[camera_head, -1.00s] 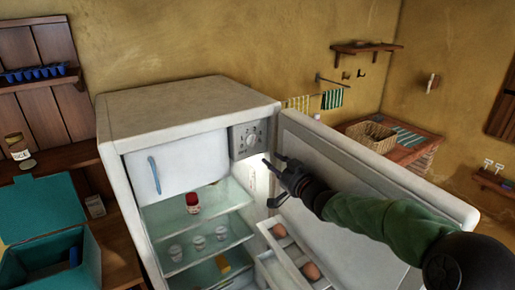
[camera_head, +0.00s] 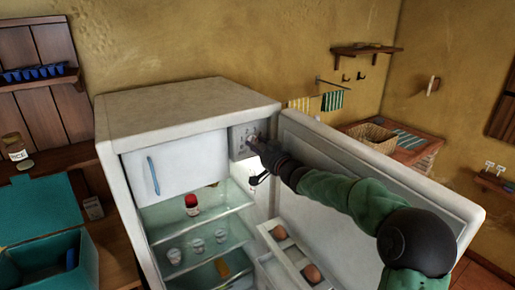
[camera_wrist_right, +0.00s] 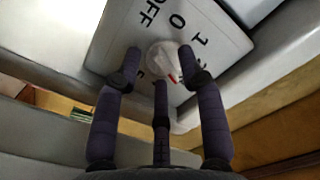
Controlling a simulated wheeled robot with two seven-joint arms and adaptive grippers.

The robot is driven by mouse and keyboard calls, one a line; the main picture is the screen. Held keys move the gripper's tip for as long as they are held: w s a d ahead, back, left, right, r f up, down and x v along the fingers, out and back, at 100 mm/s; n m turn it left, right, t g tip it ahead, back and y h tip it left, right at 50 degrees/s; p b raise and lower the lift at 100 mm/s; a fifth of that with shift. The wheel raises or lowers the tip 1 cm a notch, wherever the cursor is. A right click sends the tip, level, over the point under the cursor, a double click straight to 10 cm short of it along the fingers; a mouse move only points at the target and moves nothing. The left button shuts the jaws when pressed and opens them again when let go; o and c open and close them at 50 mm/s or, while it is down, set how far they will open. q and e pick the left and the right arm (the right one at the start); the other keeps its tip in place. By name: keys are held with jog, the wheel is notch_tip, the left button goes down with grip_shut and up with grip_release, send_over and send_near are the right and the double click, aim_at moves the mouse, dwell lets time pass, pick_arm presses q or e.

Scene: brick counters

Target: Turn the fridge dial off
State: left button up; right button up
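The white fridge (camera_head: 185,103) stands with its door (camera_head: 375,190) swung open to the right. Its dial panel (camera_head: 238,137) is at the top right of the interior; the fingers partly cover it. In the right wrist view the round white dial (camera_wrist_right: 166,55) has a red mark near its lower right side. The panel around it shows "OFF", "0" and "1", upside down. My right gripper (camera_head: 252,150) is at the panel. In the wrist view its spread fingers (camera_wrist_right: 160,68) sit left, right and below the dial; contact is unclear. My left gripper is out of view.
The open door is close to my right arm. A teal box (camera_head: 45,265) stands on the left counter.

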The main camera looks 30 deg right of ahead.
jog(key=shift+w, duration=0.1)
grip_shut()
jog(key=shift+n, duration=0.4)
jog(key=n, duration=0.2)
jog(key=shift+d+n+b, duration=0.1)
jog(key=shift+n+b, duration=0.2)
jog(key=shift+b, duration=0.1)
jog(key=shift+n+b, duration=0.4)
jog(key=shift+n, duration=1.2)
jog(key=shift+r+n, duration=0.1)
jog(key=shift+n, duration=0.2)
grip_release()
